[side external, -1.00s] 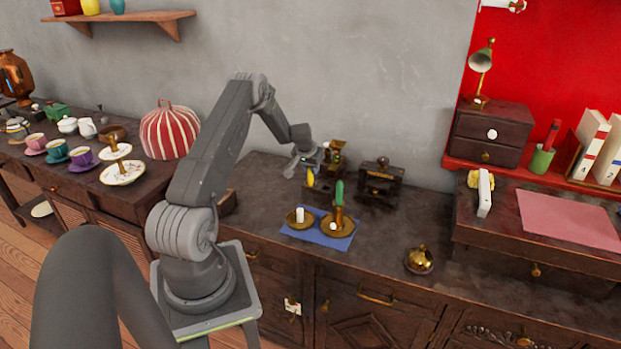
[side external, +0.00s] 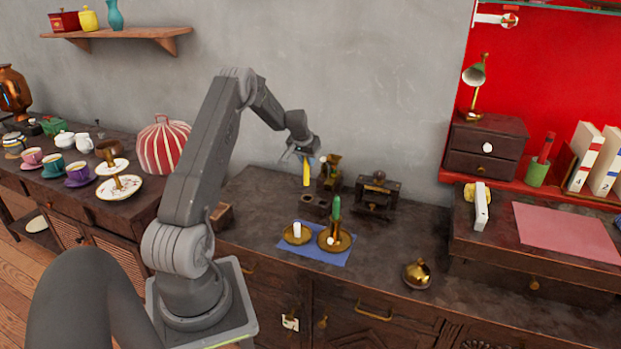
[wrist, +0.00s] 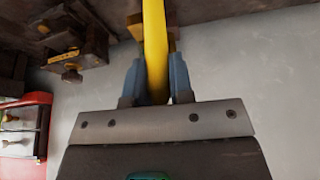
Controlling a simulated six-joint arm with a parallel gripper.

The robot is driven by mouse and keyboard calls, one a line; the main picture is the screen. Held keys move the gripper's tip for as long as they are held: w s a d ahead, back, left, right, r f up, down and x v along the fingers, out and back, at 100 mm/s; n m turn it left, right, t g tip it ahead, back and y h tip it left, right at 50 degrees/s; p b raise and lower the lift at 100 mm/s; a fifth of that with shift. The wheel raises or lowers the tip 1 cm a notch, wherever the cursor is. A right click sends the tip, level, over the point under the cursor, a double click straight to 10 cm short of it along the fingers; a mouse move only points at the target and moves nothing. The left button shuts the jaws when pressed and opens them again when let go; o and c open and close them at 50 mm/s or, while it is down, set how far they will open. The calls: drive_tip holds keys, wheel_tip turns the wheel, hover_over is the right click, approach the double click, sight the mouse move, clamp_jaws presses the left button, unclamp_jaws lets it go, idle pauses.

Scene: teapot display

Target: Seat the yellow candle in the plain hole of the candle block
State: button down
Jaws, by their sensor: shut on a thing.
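The yellow candle (side external: 306,173) is held upright in my gripper (side external: 304,154), above the counter at the back middle. In the wrist view the candle (wrist: 155,50) runs between the two blue-grey fingers of my gripper (wrist: 156,80), which are shut on it. A small dark block (side external: 316,204), which looks like the candle block, stands on the counter just below and slightly right of the candle. Its top seems to have round openings, but it is too small to tell which one is plain. The candle's lower end appears above the block, apart from it.
A brass grinder-like object (side external: 331,170) stands close behind the block. A dark wooden stand (side external: 377,195) is to the right. In front, a blue cloth (side external: 318,256) bears brass holders with a white candle (side external: 297,230) and a green candle (side external: 336,206).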

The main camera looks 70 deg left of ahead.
drive_tip(key=s+r, duration=0.2)
drive_tip(key=s, duration=0.4)
drive_tip(key=w+d+f, duration=0.4)
drive_tip(key=w+f, duration=0.6)
drive_tip(key=f, duration=0.1)
drive_tip(key=shift+d, duration=0.35)
drive_tip(key=shift+w+f, duration=0.1)
drive_tip(key=shift+f, duration=0.05)
drive_tip(key=c, duration=1)
unclamp_jaws()
